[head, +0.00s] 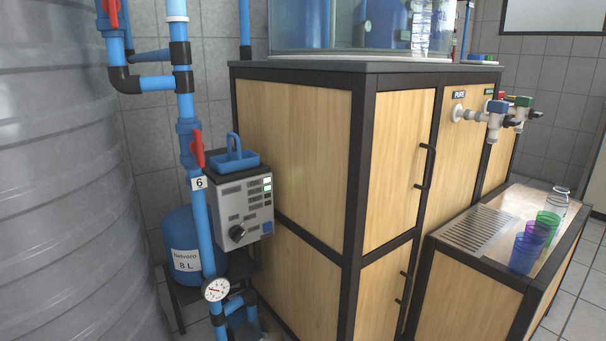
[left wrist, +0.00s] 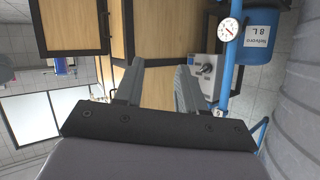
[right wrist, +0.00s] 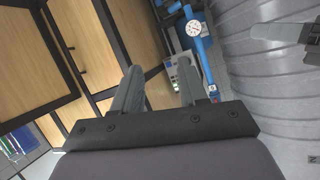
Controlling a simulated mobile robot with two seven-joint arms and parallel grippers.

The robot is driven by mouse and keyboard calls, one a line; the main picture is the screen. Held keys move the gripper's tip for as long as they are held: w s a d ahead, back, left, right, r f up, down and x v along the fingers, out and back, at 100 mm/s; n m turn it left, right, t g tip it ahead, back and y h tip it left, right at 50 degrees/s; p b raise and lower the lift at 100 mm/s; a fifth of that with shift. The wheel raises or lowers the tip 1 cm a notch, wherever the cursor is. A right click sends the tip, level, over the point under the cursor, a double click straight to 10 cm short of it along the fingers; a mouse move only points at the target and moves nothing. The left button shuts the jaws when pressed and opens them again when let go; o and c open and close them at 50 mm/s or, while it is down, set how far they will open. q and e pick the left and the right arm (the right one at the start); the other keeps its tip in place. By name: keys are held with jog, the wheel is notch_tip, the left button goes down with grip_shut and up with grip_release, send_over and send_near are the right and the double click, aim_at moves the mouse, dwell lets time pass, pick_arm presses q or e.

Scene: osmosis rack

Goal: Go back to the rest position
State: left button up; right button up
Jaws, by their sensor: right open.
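Neither of my grippers shows in the head view. My left gripper (left wrist: 158,75) is in the left wrist view, its two grey fingers apart with nothing between them. My right gripper (right wrist: 155,78) is in the right wrist view, also with its fingers apart and empty. Both are clear of the wooden rack cabinet (head: 292,140), which lies beyond the fingers in both wrist views. The task line names no other object.
A large grey ribbed tank (head: 60,180) fills the left. Beside it run a blue pipe with a red valve (head: 197,150), a gauge (head: 216,289) and a grey control box (head: 240,212). Cups (head: 525,252) stand on the low side counter (head: 478,232) under taps (head: 495,118).

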pick_arm(q)
jog(key=s+d+n+g+h+p, duration=0.1)
jog(key=s+d+n+h, duration=0.15)
jog(key=s, duration=0.25)
jog(key=s+a+r+y+p, duration=0.1)
jog(key=a+r+p, duration=0.2)
jog(key=p, duration=0.6)
jog(key=s+a+r+g+y+p, duration=0.1)
jog(key=a+r+y+p, duration=0.1)
jog(key=r+p, duration=0.4)
jog(key=s+a+r+n+y+p, duration=0.1)
jog(key=a+r+p, duration=0.3)
jog(key=p, duration=0.9)
jog(key=shift+s+a+r+y, duration=0.2)
jog(key=shift+s+r+y, duration=0.15)
jog(key=shift+s+r, duration=0.25)
pick_arm(e)
jog(key=s+d+r+h, duration=0.2)
jog(key=d+r, duration=0.2)
jog(key=r, duration=0.3)
jog(key=s+d+r+g+h, duration=0.1)
jog(key=s+d+r, duration=0.1)
jog(key=d+r, duration=0.3)
notch_tip(320, 180, up, 3)
jog(key=shift+s+h, duration=0.2)
jog(key=shift+h, duration=0.2)
pick_arm(q)
jog(key=shift+w, duration=0.1)
